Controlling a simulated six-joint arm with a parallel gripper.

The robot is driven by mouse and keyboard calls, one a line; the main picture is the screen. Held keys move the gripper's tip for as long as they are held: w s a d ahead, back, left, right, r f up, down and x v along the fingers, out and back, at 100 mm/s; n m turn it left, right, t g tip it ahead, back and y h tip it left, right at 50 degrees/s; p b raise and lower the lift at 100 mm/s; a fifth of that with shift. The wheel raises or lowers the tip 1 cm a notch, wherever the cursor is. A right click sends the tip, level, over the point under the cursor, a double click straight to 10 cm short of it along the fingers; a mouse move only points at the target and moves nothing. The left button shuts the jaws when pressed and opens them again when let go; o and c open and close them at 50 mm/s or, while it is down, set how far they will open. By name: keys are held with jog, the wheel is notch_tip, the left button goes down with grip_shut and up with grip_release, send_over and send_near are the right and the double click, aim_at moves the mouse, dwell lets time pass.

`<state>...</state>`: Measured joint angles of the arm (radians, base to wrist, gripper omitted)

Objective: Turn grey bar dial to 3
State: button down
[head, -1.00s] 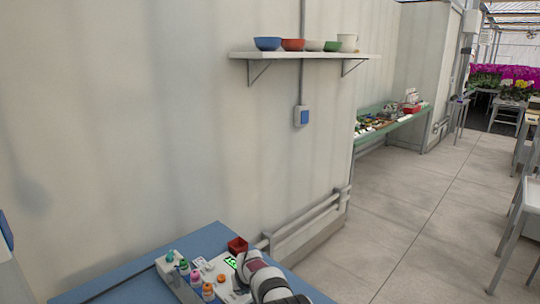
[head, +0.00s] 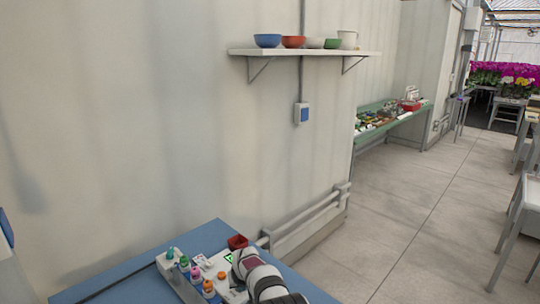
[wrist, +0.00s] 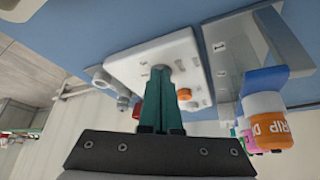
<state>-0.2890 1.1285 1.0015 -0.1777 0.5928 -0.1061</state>
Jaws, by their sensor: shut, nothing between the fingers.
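A white control panel (wrist: 128,64) lies on the blue bench and fills the middle of the wrist view. The panel also shows in the head view (head: 211,265), partly behind my arm. My gripper (wrist: 160,72) is shut and empty, its green fingers pointing at the panel. A small grey shape shows right at the fingertips; the fingers cover most of it, so I cannot tell whether it is the grey bar dial, where it points, or whether they touch. An orange knob (wrist: 184,94) sits beside the fingers.
A metal rack (wrist: 250,50) beside the panel holds bottles, including an orange-and-white one (wrist: 266,122). A red box (head: 237,242) stands behind the panel by the wall. A shelf of bowls (head: 300,53) hangs above.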

jog(key=shift+a, duration=0.6)
jog(key=shift+s, duration=0.1)
jog(key=shift+s, duration=0.35)
jog(key=shift+d+r, duration=1.1)
jog(key=shift+r, duration=2.25)
jog(key=f, duration=0.6)
jog(key=shift+w+f, duration=0.4)
jog(key=shift+w+a, duration=0.2)
jog(key=shift+w, duration=0.05)
jog(key=shift+s+a, duration=0.25)
jog(key=shift+a, duration=0.2)
